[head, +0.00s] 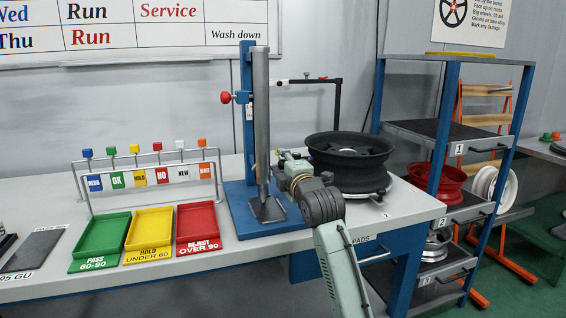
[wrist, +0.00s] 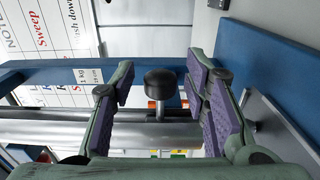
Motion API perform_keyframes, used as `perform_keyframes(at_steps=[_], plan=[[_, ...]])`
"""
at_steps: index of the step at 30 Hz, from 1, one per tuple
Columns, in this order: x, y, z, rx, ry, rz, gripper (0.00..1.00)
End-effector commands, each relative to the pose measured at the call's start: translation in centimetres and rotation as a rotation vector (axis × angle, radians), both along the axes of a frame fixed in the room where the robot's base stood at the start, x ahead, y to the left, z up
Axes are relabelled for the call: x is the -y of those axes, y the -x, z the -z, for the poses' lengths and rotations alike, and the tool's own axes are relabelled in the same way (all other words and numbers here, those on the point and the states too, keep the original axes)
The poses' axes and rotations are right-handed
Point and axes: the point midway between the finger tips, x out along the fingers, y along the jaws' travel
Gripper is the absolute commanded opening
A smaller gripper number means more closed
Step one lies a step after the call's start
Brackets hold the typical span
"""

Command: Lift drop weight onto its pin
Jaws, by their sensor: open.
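The drop stand has a blue post (head: 247,75), a tall grey steel tube (head: 262,115) and a blue base (head: 235,216) on the bench. A red knob (head: 226,97) sticks out left of the post, high up. In the wrist view a black knob on a short metal stem (wrist: 160,83) stands out from the steel tube (wrist: 60,133); it looks like the drop weight's handle. My gripper (head: 280,164) is open beside the lower tube. Its purple-padded fingers stand either side of the black knob, with gaps on both sides. The weight's body is not clearly visible.
Green (head: 103,235), yellow (head: 149,228) and red (head: 198,221) trays sit left of the base, below a tag rack (head: 148,166). A black wheel (head: 350,160) stands close on the right. A blue-framed shelf (head: 440,150) is beyond the bench.

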Motion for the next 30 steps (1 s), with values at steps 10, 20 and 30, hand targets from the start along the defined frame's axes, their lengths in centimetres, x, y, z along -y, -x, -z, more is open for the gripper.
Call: perform_keyframes(at_steps=[10, 20, 30], plan=[[-0.04, -0.08, 0.04, 0.0, 0.0, 0.0, 0.36], [-0.04, -0.07, 0.05, 0.0, 0.0, 0.0, 0.14], [-0.04, -0.07, 0.06, -0.001, 0.0, 0.0, 0.0]])
